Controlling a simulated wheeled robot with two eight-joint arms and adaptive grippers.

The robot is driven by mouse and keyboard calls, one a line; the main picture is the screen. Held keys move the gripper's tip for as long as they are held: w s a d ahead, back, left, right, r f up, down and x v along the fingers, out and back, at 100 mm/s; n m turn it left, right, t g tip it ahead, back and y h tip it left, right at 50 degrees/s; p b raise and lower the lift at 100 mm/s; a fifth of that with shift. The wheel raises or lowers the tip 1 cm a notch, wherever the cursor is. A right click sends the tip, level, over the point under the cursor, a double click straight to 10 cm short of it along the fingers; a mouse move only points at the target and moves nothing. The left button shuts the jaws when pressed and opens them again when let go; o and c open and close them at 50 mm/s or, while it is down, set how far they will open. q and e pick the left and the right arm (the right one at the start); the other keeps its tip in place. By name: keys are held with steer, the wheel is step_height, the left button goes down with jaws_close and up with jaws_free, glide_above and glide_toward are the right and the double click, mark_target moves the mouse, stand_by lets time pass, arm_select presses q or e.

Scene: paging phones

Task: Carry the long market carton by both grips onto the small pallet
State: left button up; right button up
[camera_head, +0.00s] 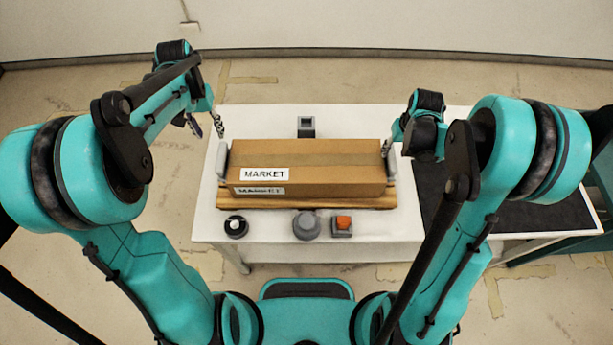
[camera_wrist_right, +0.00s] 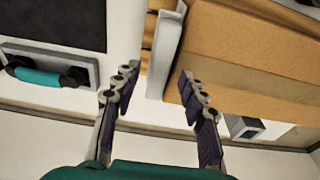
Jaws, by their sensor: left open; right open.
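The long brown market carton (camera_head: 320,165) lies level across the white table, with MARKET labels on its top and front. It rests on the small wooden pallet (camera_head: 350,203), whose front boards show beneath it. A grey grip (camera_head: 222,160) stands at its left end and another grip (camera_head: 391,160) at its right end. My left gripper (camera_head: 207,125) is open, just behind and above the left grip. My right gripper (camera_head: 390,146) is open at the right grip. In the right wrist view, the open fingers (camera_wrist_right: 155,92) straddle the line of the grey grip (camera_wrist_right: 166,50); contact is unclear.
In front of the pallet sit a black base with a white knob (camera_head: 235,227), a grey round dial (camera_head: 306,225) and an orange button box (camera_head: 342,224). A grey block (camera_head: 305,126) stands behind the carton. A dark mat (camera_head: 480,205) covers the right side. A teal-handled fixture (camera_wrist_right: 45,72) lies nearby.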

step_height(320, 180, up, 9)
steer(key=s, duration=0.1)
steer(key=shift+s+r, duration=0.15)
steer(key=shift+s, duration=0.1)
arm_select(q)
steer(key=shift+s, duration=0.1)
stand_by(0.3)
steer(key=s+d+f+t+b, duration=0.3)
steer(key=s+b, duration=0.3)
steer(key=s, duration=0.2)
steer(key=s+d+f+t+b, duration=0.3)
steer(key=s+d+b, duration=0.3)
steer(key=s, duration=0.3)
steer(key=shift+f+t+b, duration=0.25)
steer(key=shift+t+b, duration=0.35)
steer(key=shift+b, duration=0.05)
arm_select(e)
steer(key=s+a+f+t, duration=0.2)
steer(key=s+a+f, duration=0.1)
steer(key=s, duration=0.4)
steer(key=s+a+f+t, duration=0.3)
steer(key=s+a, duration=0.3)
steer(key=s, duration=0.2)
arm_select(q)
steer(key=shift+d, duration=0.1)
arm_select(e)
steer(key=shift+s+a+f, duration=0.1)
steer(key=shift+f, duration=0.05)
